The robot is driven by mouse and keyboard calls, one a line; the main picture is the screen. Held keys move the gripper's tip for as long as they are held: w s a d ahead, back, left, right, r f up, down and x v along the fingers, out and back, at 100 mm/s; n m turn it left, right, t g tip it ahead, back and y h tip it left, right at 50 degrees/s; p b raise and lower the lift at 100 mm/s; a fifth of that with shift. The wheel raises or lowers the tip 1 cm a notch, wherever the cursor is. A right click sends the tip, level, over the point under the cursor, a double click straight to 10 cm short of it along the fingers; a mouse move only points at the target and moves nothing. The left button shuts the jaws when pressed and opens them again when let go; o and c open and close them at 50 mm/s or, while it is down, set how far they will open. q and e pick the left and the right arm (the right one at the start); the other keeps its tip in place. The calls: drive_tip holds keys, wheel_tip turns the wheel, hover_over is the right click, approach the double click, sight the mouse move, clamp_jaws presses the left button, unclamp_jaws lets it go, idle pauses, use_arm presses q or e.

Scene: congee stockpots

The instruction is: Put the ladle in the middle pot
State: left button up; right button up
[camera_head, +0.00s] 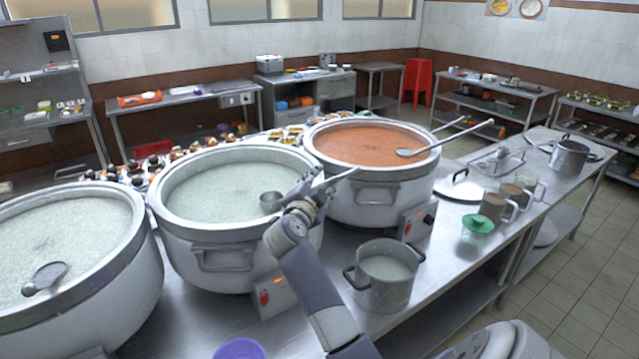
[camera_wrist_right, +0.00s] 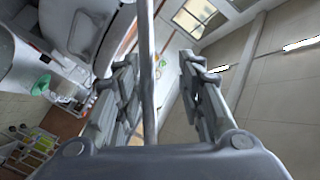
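The middle pot (camera_head: 235,238) is a big steel stockpot of pale congee. A ladle's bowl (camera_head: 271,201) is inside it by the right-front rim, at the congee surface. Its handle (camera_head: 343,176) appears to slope up to the right past my right gripper (camera_head: 312,188), which is above that rim. In the wrist view the handle (camera_wrist_right: 147,60) passes between the fingers of my right gripper (camera_wrist_right: 158,60). The fingers stand apart, with a clear gap on the handle's right side. Whether the handle touches the left finger is unclear. My left gripper is out of view.
The left pot (camera_head: 130,270) holds congee and another ladle (camera_head: 45,277). The right pot (camera_head: 375,195) holds orange soup and a ladle (camera_head: 412,152). A small pot (camera_head: 383,290), a green-lidded bowl (camera_head: 478,225) and mugs (camera_head: 492,207) stand on the counter to the right.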

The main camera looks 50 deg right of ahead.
drive_tip(key=v, duration=1.2)
idle(0.3)
